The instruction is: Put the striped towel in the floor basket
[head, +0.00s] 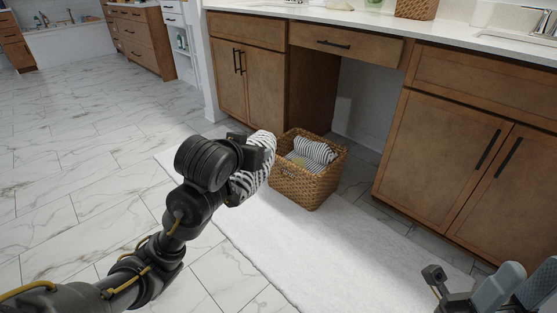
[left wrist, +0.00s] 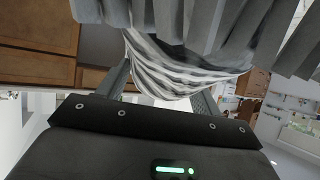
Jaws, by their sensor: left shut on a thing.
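The striped towel (head: 246,184), grey and white, hangs bunched from my left gripper (head: 262,152), just left of the basket's rim. In the left wrist view my left gripper is shut on the towel (left wrist: 185,72), which drapes between and beyond the fingers. The woven floor basket (head: 310,187) stands on the white rug and has striped cloth (head: 314,153) inside it. Part of the basket's left side is near or behind the held towel; I cannot tell whether they touch. Part of my right arm, with the right gripper (head: 475,292), shows at the bottom right corner; its jaw state is unclear.
A long white rug (head: 260,235) lies on the marble-tiled floor. A wooden vanity (head: 450,150) with doors and drawers stands behind and right of the basket, with an open knee space (head: 362,100). Another wooden cabinet (head: 142,40) is at the back left. The left floor is clear.

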